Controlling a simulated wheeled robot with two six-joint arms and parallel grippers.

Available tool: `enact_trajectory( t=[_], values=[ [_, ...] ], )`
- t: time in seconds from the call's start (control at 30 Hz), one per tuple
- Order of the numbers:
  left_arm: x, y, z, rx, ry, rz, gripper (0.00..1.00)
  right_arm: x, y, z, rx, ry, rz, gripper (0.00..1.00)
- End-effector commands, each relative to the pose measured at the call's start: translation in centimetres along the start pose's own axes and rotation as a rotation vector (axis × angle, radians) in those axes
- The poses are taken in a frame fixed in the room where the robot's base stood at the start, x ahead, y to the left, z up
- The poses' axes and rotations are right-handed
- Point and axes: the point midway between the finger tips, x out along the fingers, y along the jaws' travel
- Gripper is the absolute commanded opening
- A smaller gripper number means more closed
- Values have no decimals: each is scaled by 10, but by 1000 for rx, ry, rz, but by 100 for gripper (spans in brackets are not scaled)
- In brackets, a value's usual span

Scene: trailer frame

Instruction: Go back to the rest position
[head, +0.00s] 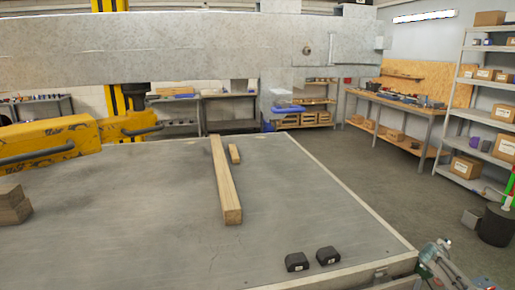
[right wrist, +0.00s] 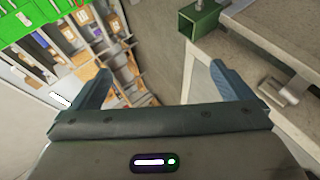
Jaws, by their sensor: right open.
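My right gripper (right wrist: 160,88) shows in the right wrist view. Its two dark fingers are spread wide apart with nothing between them. It is beside the corner of a pale flat surface with a metal latch (right wrist: 285,90) and a green bracket (right wrist: 200,20). Neither finger is seen touching them. My left gripper is not in view. In the head view, a long wooden beam (head: 225,185) lies on the grey trailer bed (head: 130,215), with a short wooden piece (head: 234,153) beside it.
Two black blocks (head: 297,262) sit near the bed's front edge. A yellow beam (head: 45,140) and a grey overhead girder (head: 150,48) cross the back. Shelves (head: 480,110) stand at the right, with clear floor (head: 385,178) between.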

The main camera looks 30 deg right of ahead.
Motion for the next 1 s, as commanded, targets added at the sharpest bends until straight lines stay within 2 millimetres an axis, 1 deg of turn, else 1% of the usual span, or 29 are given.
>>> enact_trajectory(
  t=[0.03, 0.07, 0.1, 0.17, 0.2, 0.27, 0.3, 0.37, 0.4, 0.47, 0.5, 0.57, 0.6, 0.77, 0.87, 0.9, 0.97, 1.0],
  values=[
    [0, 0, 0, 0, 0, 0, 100, 8, -16, 36, -53, -12, -10, 100],
    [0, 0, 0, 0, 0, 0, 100, 12, -24, 55, -80, -14, -15, 100],
    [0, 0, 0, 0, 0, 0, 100, 16, -33, 79, -115, -15, -24, 100],
    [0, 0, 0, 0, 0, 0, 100, 21, -44, 115, -163, -18, -37, 100],
    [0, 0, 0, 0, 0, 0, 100, 23, -50, 136, -192, -19, -46, 100],
    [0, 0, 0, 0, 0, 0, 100, 24, -57, 166, -231, -20, -59, 100],
    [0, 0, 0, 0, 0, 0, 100, 25, -61, 185, -255, -22, -68, 100],
    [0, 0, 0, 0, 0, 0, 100, 24, -66, 211, -287, -23, -80, 100],
    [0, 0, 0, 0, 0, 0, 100, 24, -68, 228, -307, -25, -89, 100],
    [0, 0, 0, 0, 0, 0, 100, 22, -70, 252, -336, -28, -101, 100],
    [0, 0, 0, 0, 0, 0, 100, 21, -72, 268, -354, -30, -110, 100],
    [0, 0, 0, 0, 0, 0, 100, 19, -73, 291, -382, -33, -123, 100],
    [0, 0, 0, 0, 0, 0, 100, 16, -92, 295, -370, -30, -143, 100],
    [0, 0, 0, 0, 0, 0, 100, 3, -162, 318, -331, -48, -219, 100],
    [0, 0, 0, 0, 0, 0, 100, -11, -212, 335, -306, -60, -274, 100],
    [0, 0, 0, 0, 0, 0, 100, -18, -234, 341, -295, -66, -298, 100],
    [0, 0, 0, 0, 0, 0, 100, -30, -271, 352, -277, -74, -339, 100],
    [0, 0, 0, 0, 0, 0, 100, -41, -297, 359, -263, -81, -368, 100]
  ],
)
